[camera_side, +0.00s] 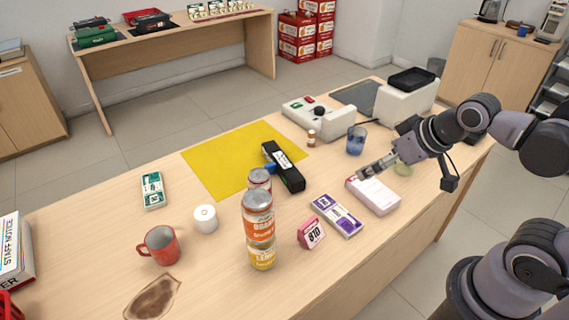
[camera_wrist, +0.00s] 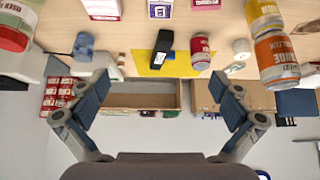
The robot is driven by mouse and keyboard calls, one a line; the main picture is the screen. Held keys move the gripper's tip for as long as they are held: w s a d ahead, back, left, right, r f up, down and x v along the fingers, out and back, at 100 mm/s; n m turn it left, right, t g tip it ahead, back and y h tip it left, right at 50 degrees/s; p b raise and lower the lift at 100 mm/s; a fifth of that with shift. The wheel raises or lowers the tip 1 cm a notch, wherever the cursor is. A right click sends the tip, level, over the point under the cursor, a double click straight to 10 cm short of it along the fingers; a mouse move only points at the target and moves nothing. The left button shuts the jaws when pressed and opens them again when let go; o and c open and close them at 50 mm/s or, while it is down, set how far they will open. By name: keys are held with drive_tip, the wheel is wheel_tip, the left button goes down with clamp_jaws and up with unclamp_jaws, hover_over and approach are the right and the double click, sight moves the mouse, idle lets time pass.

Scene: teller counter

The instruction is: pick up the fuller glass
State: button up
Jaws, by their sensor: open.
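A clear glass with blue contents (camera_side: 356,140) stands upright on the counter, beyond my gripper (camera_side: 366,172). It also shows in the wrist view (camera_wrist: 84,47), left of the space between the fingers. A pale greenish round item (camera_side: 403,167), perhaps a second glass, is partly hidden behind my gripper in the side view. A red and green rounded item (camera_wrist: 13,32) is cut off at the left edge of the wrist view; I cannot tell whether it is the same thing. Fill levels cannot be compared clearly. My gripper is open and empty, above the counter near a pink-white box (camera_side: 373,195).
A white machine (camera_side: 318,118) is behind the blue glass. A yellow mat (camera_side: 225,155) has free room.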

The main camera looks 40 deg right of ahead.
drive_tip(key=shift+c, duration=1.3)
drive_tip(key=shift+r, duration=0.1)
